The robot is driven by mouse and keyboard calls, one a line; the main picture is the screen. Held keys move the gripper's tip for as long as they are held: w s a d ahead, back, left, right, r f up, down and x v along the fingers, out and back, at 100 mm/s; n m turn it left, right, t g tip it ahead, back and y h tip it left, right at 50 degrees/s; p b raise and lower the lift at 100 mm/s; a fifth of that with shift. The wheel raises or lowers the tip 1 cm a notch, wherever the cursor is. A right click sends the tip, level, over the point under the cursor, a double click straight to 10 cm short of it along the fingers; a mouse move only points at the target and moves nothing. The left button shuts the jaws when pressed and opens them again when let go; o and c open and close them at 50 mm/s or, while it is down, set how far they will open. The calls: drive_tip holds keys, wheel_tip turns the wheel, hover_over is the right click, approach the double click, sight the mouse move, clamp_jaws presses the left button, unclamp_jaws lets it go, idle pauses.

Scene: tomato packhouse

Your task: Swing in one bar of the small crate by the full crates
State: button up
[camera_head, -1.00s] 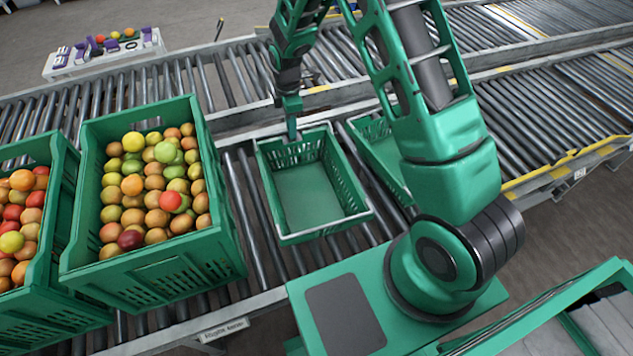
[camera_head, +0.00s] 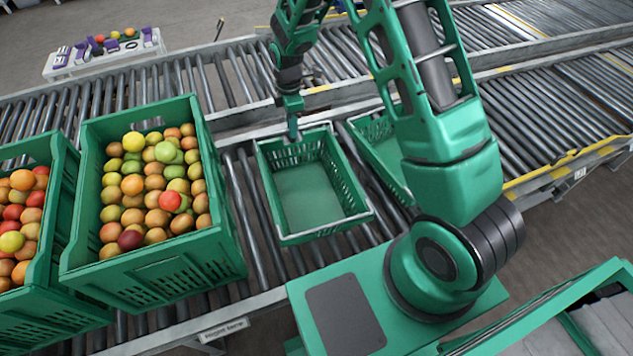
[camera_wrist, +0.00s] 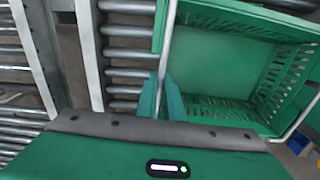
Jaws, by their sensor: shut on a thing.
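The small empty green crate (camera_head: 310,195) stands on the rollers, right of the full crates. A thin grey bar (camera_wrist: 168,45) runs along its far end, and another bar (camera_wrist: 302,118) shows at the opposite end in the wrist view. My gripper (camera_head: 292,132) points down at the far rim in the head view. In the wrist view my gripper (camera_wrist: 160,85) has its green fingers on either side of the far bar, shut on it. The bar lies at the rim, beside the crate's opening. The fingers hide part of it.
Two full crates of tomatoes, one nearer (camera_head: 165,262) and one at the left edge (camera_head: 62,200), stand left of the small crate. Another green crate (camera_head: 385,152) stands close on its right, partly behind my arm.

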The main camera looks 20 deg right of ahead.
drive_tip(key=shift+s+r, duration=0.25)
drive_tip(key=shift+s, duration=0.15)
drive_tip(key=shift+s+r, duration=0.1)
drive_tip(key=shift+s, duration=0.05)
idle(0.4)
drive_tip(key=shift+s, duration=0.15)
drive_tip(key=shift+s+r, duration=0.15)
drive_tip(key=shift+s, duration=0.15)
drive_tip(key=o, duration=0.7)
drive_tip(key=shift+o, duration=0.2)
